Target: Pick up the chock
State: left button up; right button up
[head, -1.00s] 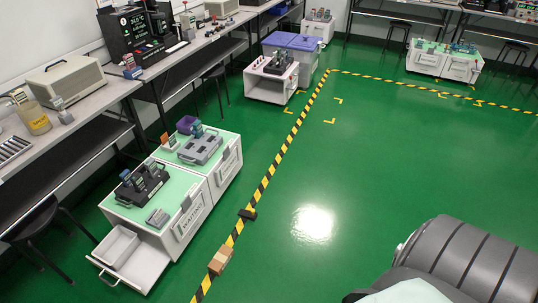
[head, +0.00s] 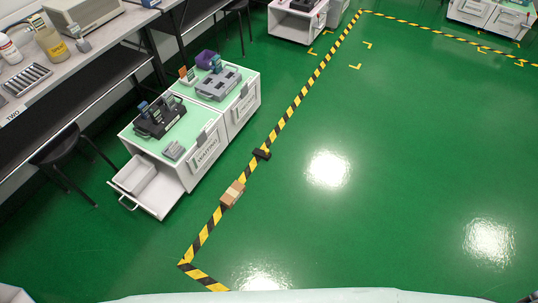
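A small black block (head: 261,154), which looks like a chock, lies on the yellow-and-black floor tape beside the white cabinets. A brown block or small box (head: 232,194) lies on the same tape, nearer to me. I cannot tell for certain which of the two is the chock. Both rest on the floor, with nothing touching them from above. Neither of my grippers is in view. Only a pale edge of my own body shows along the bottom.
White cabinets (head: 205,152) with green tops hold testers. A drawer (head: 160,201) is pulled out at their near end. A black stool (head: 62,146) stands by the left bench (head: 90,62). The green floor (head: 400,190) right of the tape is clear.

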aim_at(265, 154)
jog(key=i+l+u, duration=0.15)
jog(key=u, duration=0.8)
jog(key=i+l+u, duration=0.25)
jog(key=l, duration=0.25)
jog(key=i+l+u, duration=0.1)
jog(key=l+u, duration=0.15)
jog(key=l, duration=0.3)
jog(key=i+l+u, duration=0.1)
jog(key=l+u, duration=0.15)
jog(key=l, duration=0.3)
jog(key=l+u, duration=0.25)
jog(key=l, duration=0.35)
jog(key=i, duration=0.05)
